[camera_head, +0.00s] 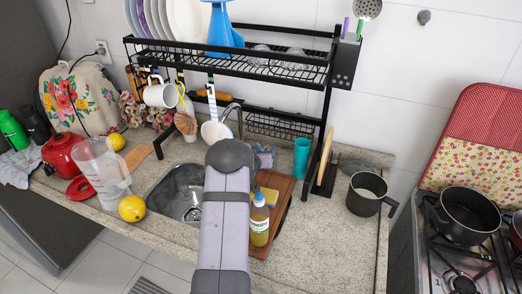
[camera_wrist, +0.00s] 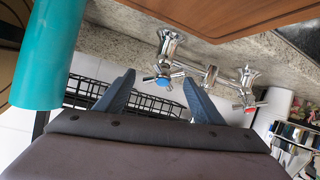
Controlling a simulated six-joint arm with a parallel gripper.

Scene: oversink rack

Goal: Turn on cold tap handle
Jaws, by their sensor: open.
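In the wrist view, the chrome cold tap handle (camera_wrist: 163,78) has a blue centre and cross-shaped arms. My gripper (camera_wrist: 159,84) is open, with one dark blue finger on each side of this handle in the picture. I cannot tell whether the fingers touch it. The hot tap handle (camera_wrist: 249,108) with a red mark is to the right, joined by a chrome mixer body (camera_wrist: 210,76). In the head view, the curved spout (camera_head: 232,110) shows above the sink (camera_head: 178,190). My arm hides the gripper and the handles there.
A teal cup (camera_wrist: 48,55) is close on the left in the wrist view and stands right of my arm in the head view (camera_head: 301,158). A wooden board (camera_head: 278,215) carries a yellow bottle (camera_head: 259,222). The black rack (camera_head: 230,62) overhangs the sink.

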